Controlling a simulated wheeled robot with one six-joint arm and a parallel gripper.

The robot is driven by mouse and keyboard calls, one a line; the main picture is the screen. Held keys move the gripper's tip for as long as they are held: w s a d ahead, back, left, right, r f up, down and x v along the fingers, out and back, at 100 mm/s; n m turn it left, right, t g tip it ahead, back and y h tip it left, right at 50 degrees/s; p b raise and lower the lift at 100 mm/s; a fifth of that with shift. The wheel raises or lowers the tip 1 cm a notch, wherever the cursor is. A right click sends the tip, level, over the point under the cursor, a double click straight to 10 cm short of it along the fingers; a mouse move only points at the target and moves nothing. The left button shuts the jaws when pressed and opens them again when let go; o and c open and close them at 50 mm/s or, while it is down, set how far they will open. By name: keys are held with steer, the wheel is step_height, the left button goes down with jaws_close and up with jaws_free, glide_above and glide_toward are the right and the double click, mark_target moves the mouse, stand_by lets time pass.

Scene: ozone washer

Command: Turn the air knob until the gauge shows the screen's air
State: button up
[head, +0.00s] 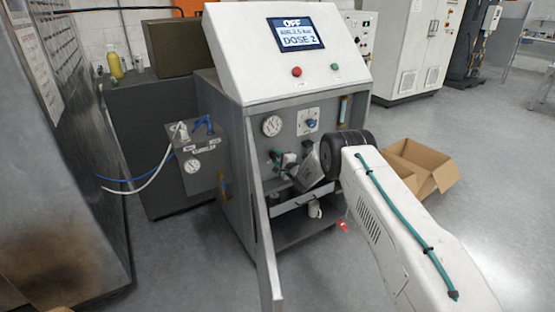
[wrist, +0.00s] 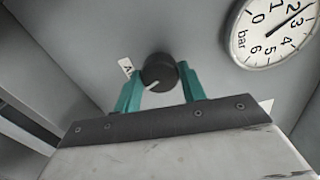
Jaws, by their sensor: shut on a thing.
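The screen (head: 296,34) on the sloped white panel reads OFF, an air line that looks like 2.5 bar, and DOSE 2. The black air knob (wrist: 158,68) sits on the grey panel, its white mark pointing down-left. My gripper (wrist: 158,78) is shut on it, one teal finger on each side. In the head view my gripper (head: 278,158) reaches into the open cabinet, and I cannot make out the knob there. The round bar gauge (wrist: 275,32) is cut by the picture edge. Its needle points up-right, between 2 and 3. It also shows in the head view (head: 272,126).
The cabinet door (head: 264,235) stands open at the front left. A blue knob (head: 312,124) is right of the gauge. A side box (head: 192,160) carries another gauge and hoses.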

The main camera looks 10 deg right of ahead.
steer(key=shift+d+m, duration=0.1)
steer(key=shift+m, duration=0.2)
steer(key=o, duration=1)
steer(key=v, duration=0.7)
steer(key=shift+s+d, duration=0.15)
steer(key=shift+s, duration=0.2)
